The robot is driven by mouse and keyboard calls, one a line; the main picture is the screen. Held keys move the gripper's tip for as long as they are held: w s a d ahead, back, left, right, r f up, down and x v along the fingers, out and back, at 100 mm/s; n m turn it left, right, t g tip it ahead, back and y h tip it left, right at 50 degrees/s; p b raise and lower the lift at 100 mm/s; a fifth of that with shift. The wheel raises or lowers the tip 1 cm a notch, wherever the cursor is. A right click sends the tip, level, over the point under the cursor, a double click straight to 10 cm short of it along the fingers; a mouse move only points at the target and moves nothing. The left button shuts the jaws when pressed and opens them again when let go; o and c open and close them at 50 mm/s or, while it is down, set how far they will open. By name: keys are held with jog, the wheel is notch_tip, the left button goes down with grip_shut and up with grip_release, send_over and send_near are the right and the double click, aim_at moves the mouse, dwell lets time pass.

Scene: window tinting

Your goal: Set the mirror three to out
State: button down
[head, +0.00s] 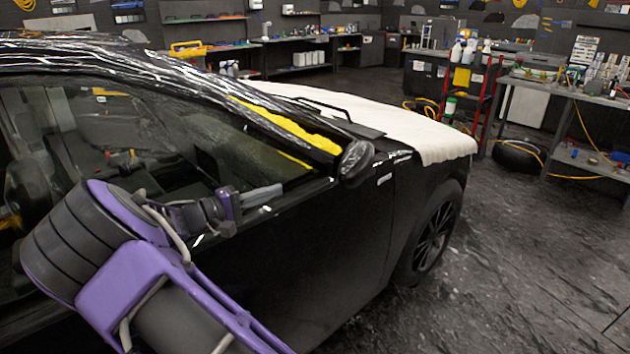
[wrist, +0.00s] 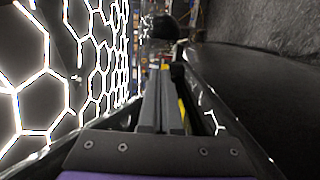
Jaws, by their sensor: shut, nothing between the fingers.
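The black side mirror (head: 355,161) sits on the black car (head: 330,250) at the front corner of the side window, in the head view. It appears angled close to the body, but I cannot tell its exact fold position. My gripper (head: 280,189) is shut and empty beside the side window, left of the mirror and a little lower, apart from it. Its fingers point right, towards the mirror. The wrist view shows the closed gripper fingers (wrist: 161,72) lying together. Dark shapes lie beyond the tips there; I cannot tell which is the mirror.
A white cover (head: 400,125) lies over the hood, and a yellow strip (head: 285,124) runs along the windshield base. A red-framed cart (head: 468,90) and workbenches stand behind. The floor (head: 510,260) right of the car is clear.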

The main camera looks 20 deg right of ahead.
jog(key=s+x, duration=0.2)
jog(key=x, duration=1)
jog(key=shift+s+d+p, duration=0.35)
jog(key=shift+d+p, duration=0.05)
jog(key=shift+d, duration=0.15)
jog(key=shift+s+d, duration=0.1)
